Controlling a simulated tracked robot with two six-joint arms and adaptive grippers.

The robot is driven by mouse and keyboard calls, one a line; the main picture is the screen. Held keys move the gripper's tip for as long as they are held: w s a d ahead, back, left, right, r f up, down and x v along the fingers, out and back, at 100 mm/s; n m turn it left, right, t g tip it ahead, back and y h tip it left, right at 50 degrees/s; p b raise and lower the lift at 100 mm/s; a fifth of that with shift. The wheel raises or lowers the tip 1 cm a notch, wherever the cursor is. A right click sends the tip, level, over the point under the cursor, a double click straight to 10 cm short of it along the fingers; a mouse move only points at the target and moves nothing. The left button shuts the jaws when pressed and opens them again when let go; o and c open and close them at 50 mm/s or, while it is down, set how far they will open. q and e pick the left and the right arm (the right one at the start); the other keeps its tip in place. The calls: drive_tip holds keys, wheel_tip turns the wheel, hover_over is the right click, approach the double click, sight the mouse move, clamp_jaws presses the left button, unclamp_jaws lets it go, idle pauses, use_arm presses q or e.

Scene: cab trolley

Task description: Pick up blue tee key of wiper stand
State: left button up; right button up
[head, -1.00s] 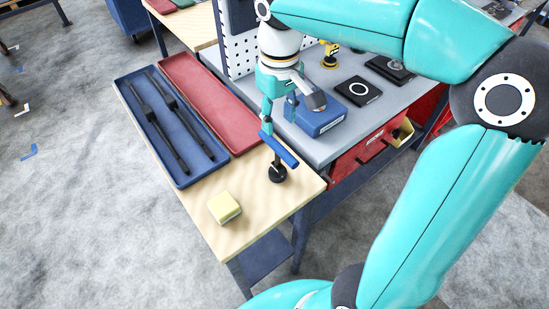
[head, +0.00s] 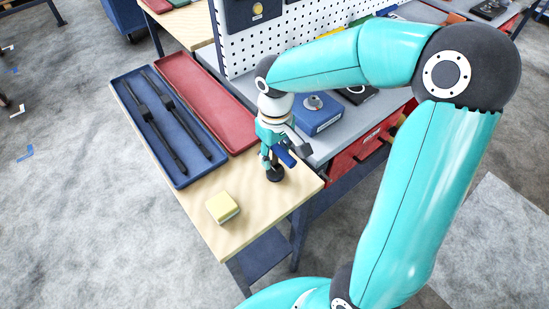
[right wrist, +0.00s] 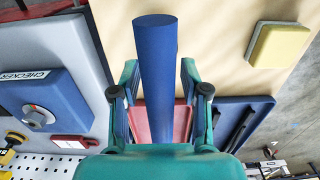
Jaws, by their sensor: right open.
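The blue tee key (head: 286,157) tops the wiper stand, whose dark round base (head: 275,174) rests near the right end of the wooden bench top. My right gripper (head: 277,153) is right at the key and partly covers it in the head view. In the right wrist view the key's thick blue bar (right wrist: 157,50) runs lengthwise between the two fingers of my open right gripper (right wrist: 160,88). A gap shows beside the bar, at least on the right. The stand's stem is mostly hidden. My left gripper is not in view.
A yellow sponge-like block (head: 222,207) lies on the bench in front of the stand. A blue tray (head: 126,88) with two wiper arms and a red tray (head: 190,80) lie to the left. A blue checker box (head: 318,115) stands behind on the grey trolley top.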

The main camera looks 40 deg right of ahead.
clamp_jaws()
drive_tip(key=shift+r, duration=0.15)
idle(0.5)
